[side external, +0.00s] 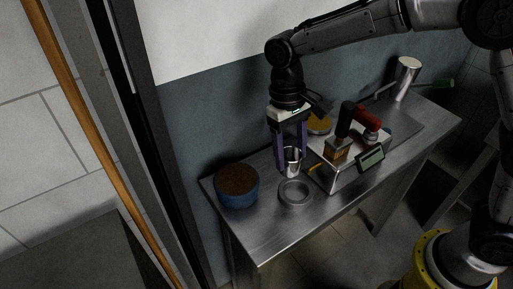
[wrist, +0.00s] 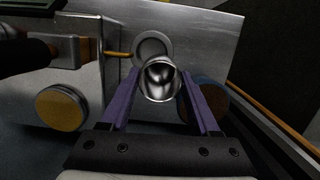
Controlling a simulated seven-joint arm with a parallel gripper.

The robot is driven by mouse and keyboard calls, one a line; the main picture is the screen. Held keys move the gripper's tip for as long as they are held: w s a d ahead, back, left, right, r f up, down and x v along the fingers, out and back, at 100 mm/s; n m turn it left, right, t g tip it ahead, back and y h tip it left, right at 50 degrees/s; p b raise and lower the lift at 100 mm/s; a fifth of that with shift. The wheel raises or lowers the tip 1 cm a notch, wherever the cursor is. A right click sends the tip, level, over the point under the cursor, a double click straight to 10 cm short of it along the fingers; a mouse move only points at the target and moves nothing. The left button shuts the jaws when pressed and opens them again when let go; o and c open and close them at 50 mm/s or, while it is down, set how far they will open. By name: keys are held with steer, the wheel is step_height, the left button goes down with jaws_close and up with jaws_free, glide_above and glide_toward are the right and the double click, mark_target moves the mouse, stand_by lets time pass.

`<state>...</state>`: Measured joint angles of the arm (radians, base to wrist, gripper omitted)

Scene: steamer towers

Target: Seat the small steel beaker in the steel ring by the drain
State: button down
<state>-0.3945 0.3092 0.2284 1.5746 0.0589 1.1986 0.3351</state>
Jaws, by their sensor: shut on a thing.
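The small steel beaker (side external: 291,160) is upright between the purple fingers of my gripper (side external: 292,155), which is shut on it. In the wrist view I look down into the shiny mouth of the beaker (wrist: 160,79), held between the fingertips of my gripper (wrist: 160,85). The steel ring (side external: 295,191) lies on the steel counter, in front of and a little below the beaker in the side view. In the wrist view the ring (wrist: 151,43) shows just beyond the beaker, partly covered by it. The beaker appears above the counter and apart from the ring. I cannot make out the drain.
A blue tub with brown contents (side external: 237,187) stands left of the ring. A steel machine with a red and black handle (side external: 350,160) stands close on the right. An amber-topped jar (side external: 319,124) is behind it. A steel pitcher (side external: 405,78) stands far right. The counter's front edge is near the ring.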

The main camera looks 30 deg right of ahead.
mark_target(300, 164)
steer(key=shift+s+d+r, duration=0.35)
steer(key=shift+s+d, duration=0.25)
steer(key=shift+s, duration=0.1)
steer(key=shift+s+d+r, duration=0.15)
steer(key=shift+d+r, duration=0.05)
steer(key=shift+r, duration=0.1)
steer(key=shift+d+r, duration=0.1)
steer(key=shift+r, duration=0.25)
steer(key=shift+f, duration=2.55)
steer(key=shift+f, duration=0.1)
steer(key=shift+f, duration=1.6)
steer(key=shift+f, duration=1.45)
